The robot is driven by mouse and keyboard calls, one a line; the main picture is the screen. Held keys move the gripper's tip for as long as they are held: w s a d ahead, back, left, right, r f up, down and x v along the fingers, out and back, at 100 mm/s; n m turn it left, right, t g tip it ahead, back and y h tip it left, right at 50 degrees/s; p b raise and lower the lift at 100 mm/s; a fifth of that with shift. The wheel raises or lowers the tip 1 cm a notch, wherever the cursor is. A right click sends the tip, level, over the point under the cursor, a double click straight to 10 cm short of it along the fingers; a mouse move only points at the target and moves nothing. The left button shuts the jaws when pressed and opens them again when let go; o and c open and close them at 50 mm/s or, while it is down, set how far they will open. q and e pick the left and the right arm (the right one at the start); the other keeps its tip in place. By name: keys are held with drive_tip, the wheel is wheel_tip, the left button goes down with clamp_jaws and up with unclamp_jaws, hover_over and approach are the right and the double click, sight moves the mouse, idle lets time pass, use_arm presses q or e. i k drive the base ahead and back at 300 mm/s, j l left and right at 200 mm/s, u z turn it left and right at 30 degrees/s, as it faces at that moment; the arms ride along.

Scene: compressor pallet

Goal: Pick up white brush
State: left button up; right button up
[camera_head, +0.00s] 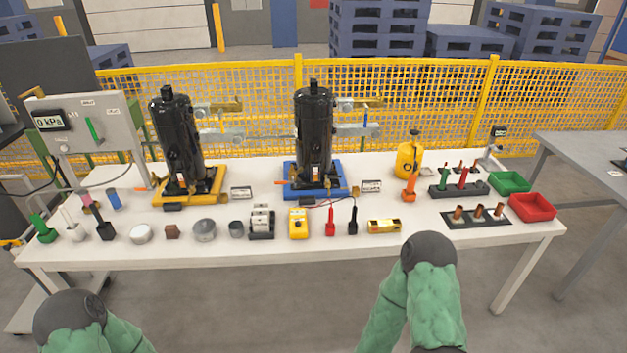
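The white brush (76,231) stands near the left end of the white table, its thin pale handle leaning up to the left. It is between a green brush (43,230) on its left and a black brush with a pink handle (104,231) on its right. Nothing holds it. Green-sleeved links of my left and right arms show at the bottom left and bottom centre, in front of the table. Neither gripper's fingers show, so I cannot tell how they stand to the brush.
The white table (200,262) has a bare front strip. Behind the brushes are a pressure gauge panel (82,126) and a blue cylinder (114,200). A white round container (140,234) is to the right. Two black compressors stand farther back, before a yellow mesh fence (440,100).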

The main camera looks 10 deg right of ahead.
sight(61, 209)
drive_tip(key=j+z, duration=0.2)
drive_tip(key=j, duration=0.45)
drive_tip(key=j+z, duration=0.15)
drive_tip(key=j, duration=0.45)
drive_tip(key=j+z, duration=0.2)
drive_tip(key=j, duration=0.45)
drive_tip(key=k+j+z, duration=0.2)
drive_tip(key=j, duration=0.4)
drive_tip(key=i+j+u, duration=0.25)
drive_tip(key=j+u, duration=0.25)
drive_tip(key=i+j+u, duration=0.45)
drive_tip(key=k+z, duration=0.1)
drive_tip(key=z, duration=1.15)
drive_tip(key=u, duration=1.3)
drive_tip(key=i+l+u, duration=0.2)
drive_tip(key=u, duration=0.15)
drive_tip(key=i+l+u, duration=0.15)
drive_tip(key=u, duration=0.2)
drive_tip(key=i+l+u, duration=0.15)
drive_tip(key=l+u, duration=0.2)
